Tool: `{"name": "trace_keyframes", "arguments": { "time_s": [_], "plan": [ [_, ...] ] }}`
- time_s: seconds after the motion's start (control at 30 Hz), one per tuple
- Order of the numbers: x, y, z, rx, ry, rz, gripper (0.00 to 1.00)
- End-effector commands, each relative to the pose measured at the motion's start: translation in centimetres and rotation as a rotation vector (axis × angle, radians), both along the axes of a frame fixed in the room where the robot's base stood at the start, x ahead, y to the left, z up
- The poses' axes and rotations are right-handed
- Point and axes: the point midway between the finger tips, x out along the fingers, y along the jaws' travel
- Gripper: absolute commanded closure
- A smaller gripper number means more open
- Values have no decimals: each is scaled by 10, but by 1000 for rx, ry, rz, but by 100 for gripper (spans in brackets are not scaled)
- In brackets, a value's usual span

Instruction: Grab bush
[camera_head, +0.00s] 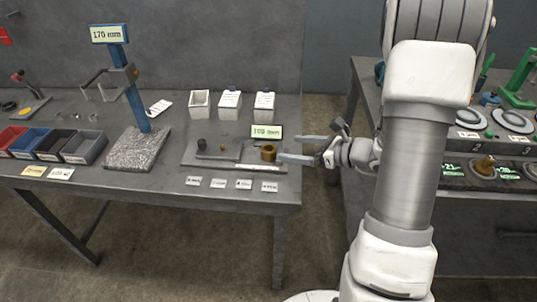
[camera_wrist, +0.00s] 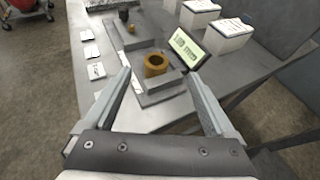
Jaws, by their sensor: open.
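The bush, a brass-coloured ring with a hole through its middle (camera_head: 268,152), stands upright on a grey block near the right end of the table; it also shows in the wrist view (camera_wrist: 156,64). My gripper (camera_head: 279,147) is open and level, reaching in from the right. In the wrist view its two fingers (camera_wrist: 158,84) are spread wide, and the bush stands ahead of them, between their lines. I cannot tell whether the fingertips are beside it. Nothing is held.
White boxes (camera_head: 229,104) are at the table's back, and white cards (camera_head: 218,183) lie along the front. A blue post (camera_head: 137,100) and bins (camera_head: 83,147) are further left. A second bench (camera_head: 485,175) is at right.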

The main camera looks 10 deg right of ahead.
Motion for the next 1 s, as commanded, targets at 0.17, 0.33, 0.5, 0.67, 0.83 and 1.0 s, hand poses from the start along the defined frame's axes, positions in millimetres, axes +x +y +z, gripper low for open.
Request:
{"name": "trace_keyframes", "arguments": {
  "time_s": [0.17, 0.33, 0.5, 0.67, 0.83, 1.0],
  "plan": [
    [14, 13, -8, -2, 0, 2, 10],
    [19, 22, -15, 0, 0, 3, 10],
    [32, 40, -30, -2, 0, 5, 10],
    [43, 49, -34, -1, -1, 3, 10],
    [45, 50, -34, -1, -1, 1, 10],
    [45, 50, -34, -1, -1, 1, 26]
  ]
}}
